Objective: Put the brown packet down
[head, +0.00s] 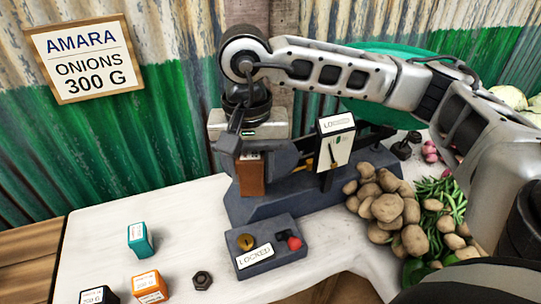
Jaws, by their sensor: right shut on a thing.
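The brown packet (251,179) hangs upright in my right gripper (238,148), which points down and is shut on it. The packet has a white label at its top, partly hidden by the fingers. It shows at the left part of the dark grey balance (290,201); I cannot tell whether its bottom touches anything. The balance carries an upright white plate (335,152) with a pointer and a LOCKED sign. My left gripper is not in view.
A LOCKED control box (268,262) with a yellow knob and red button stands in front. A teal packet (140,240), orange packet (150,287), dark packet (98,296) and hex nut (202,280) stand on the white cloth (92,235). Potatoes (388,207) crowd the right. A sign (87,59) reads "AMARA ONIONS 300 G".

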